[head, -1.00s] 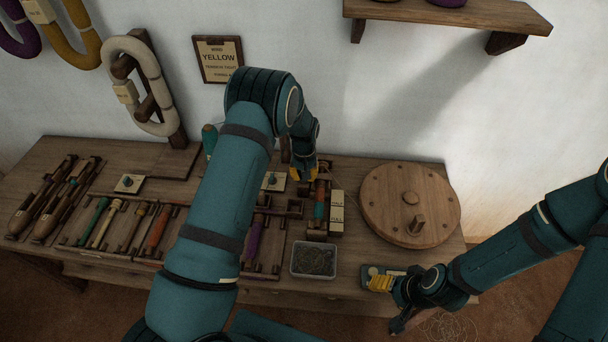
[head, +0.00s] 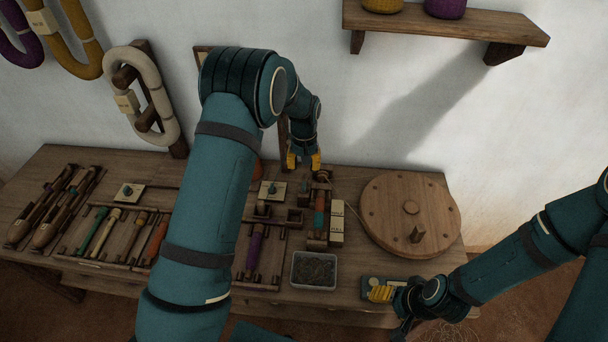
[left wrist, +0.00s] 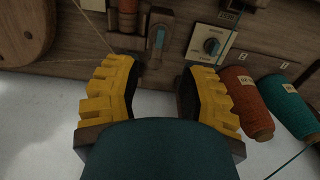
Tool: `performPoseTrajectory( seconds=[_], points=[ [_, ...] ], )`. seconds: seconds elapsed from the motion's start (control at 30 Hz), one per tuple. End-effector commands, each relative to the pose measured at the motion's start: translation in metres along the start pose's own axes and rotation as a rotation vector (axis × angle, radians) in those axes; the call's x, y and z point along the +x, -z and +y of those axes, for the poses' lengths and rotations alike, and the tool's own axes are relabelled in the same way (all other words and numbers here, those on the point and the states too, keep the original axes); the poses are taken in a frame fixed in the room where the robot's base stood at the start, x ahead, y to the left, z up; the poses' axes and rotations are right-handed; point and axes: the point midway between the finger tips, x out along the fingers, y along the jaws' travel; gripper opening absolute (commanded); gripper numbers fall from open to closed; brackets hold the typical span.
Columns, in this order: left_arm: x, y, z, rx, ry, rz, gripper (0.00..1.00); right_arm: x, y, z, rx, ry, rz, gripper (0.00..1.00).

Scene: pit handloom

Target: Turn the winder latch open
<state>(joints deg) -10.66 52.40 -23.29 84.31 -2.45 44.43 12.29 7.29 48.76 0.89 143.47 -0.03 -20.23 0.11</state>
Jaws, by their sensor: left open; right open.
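In the left wrist view, a small upright lever with a teal face, apparently the winder latch (left wrist: 157,40), sits on a dark block beside an orange-red bobbin (left wrist: 128,14). My left gripper (left wrist: 155,78) is open and empty, with the lever just beyond the gap between its yellow fingers, apart from them. In the head view my left gripper (head: 304,160) hangs over the back edge of the table at the winder (head: 319,210); the latch is too small to make out there. My right gripper (head: 381,293) is open at the front edge, over a grey panel (head: 370,283).
A dial plate (left wrist: 211,44) stands close beside the lever, with orange (left wrist: 248,103) and teal (left wrist: 289,103) cones nearby. A round wooden wheel (head: 405,195) lies right of the winder. A clear bin (head: 314,271) sits in front. Racked bobbins and shuttles (head: 50,210) fill the left.

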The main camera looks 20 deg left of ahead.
Motion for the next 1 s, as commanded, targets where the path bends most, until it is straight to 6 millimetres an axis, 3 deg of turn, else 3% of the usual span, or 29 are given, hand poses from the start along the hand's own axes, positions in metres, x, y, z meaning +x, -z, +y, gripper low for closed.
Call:
performPoseTrajectory(
  seconds=[0.2, 0.73, 0.87, 1.0],
  points=[
    [-0.019, 0.0, 0.0, 0.0, 0.0, 0.0, 0.4, 0.0, 0.0, 0.0, 0.0, 0.0, 0.0, 0.64],
    [-0.021, -0.001, 0.0, 0.0, 0.0, 0.0, 0.4, 0.0, 0.0, 0.0, 0.0, 0.0, 0.0, 0.64],
    [-0.005, -0.012, 0.0, 0.007, -0.017, -0.007, 0.4, 0.0, 0.0, 0.0, 0.0, 0.0, 0.0, 0.64],
    [0.039, -0.053, 0.005, 0.029, -0.08, -0.014, 0.4, 0.0, 0.0, 0.0, 0.0, 0.0, 0.0, 0.64]
  ],
)
